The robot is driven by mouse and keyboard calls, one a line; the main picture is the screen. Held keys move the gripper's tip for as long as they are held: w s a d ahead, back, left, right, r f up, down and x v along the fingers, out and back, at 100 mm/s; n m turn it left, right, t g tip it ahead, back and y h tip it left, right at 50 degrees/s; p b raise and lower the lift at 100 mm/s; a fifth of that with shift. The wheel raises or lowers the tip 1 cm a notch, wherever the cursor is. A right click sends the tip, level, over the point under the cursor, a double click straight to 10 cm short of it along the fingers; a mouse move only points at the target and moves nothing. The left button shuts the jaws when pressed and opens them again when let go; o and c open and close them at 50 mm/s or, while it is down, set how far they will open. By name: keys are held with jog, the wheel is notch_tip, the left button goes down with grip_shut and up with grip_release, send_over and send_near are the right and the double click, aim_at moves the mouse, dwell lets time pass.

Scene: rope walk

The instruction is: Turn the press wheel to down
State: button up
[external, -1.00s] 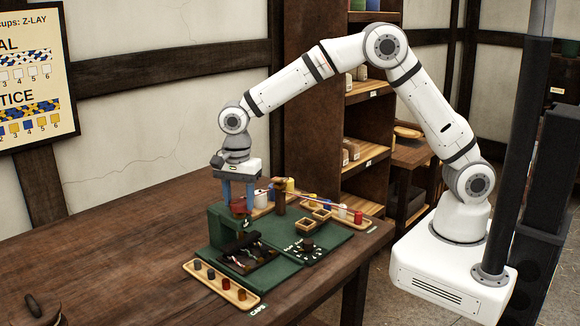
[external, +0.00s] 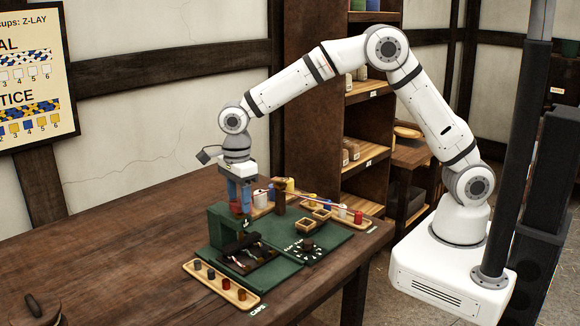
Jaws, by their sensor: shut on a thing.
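The press is a green frame (external: 222,227) standing at the back left of a green base on the wooden bench. Its small red wheel (external: 236,208) sits on top and is partly hidden by my fingers. My gripper (external: 240,204) points straight down, with its blue fingers shut on the red wheel. A dark block (external: 237,244) lies under and in front of the press frame; the gap between them is too small to judge.
A wooden tray of caps (external: 232,292) lies at the front. A dark dial (external: 307,244) and small square wooden boxes (external: 312,219) are to the right. A brown post (external: 279,197) and a tray with coloured spools (external: 349,213) stand behind.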

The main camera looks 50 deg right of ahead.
aim_at(239, 202)
jog(key=shift+r, duration=0.1)
jog(key=o, duration=1)
notch_tip(239, 202, up, 8)
jog(key=shift+f+b, duration=0.15)
jog(key=shift+b, duration=0.2)
jog(key=s+d+r+n, duration=0.1)
jog(key=d+r+n, duration=0.15)
jog(key=d, duration=0.55)
jog(key=s+d+r+n+t, duration=0.1)
jog(key=s+d+n, duration=0.15)
jog(key=d, duration=0.45)
jog(key=d+r+n, duration=0.2)
jog(key=d+n, duration=0.2)
jog(key=d, duration=0.4)
jog(key=s+d+f+n+t, duration=0.1)
jog(key=s+d+n, duration=0.4)
jog(key=s+d, duration=0.3)
jog(key=s+d+f+n+t, duration=0.1)
jog(key=s+d+f+n, duration=0.1)
jog(key=s+d+n, duration=0.3)
jog(key=s+d, duration=0.2)
jog(key=shift+s+d+f+n, duration=0.3)
jog(key=shift+s+d, duration=0.05)
jog(key=shift+s, duration=0.05)
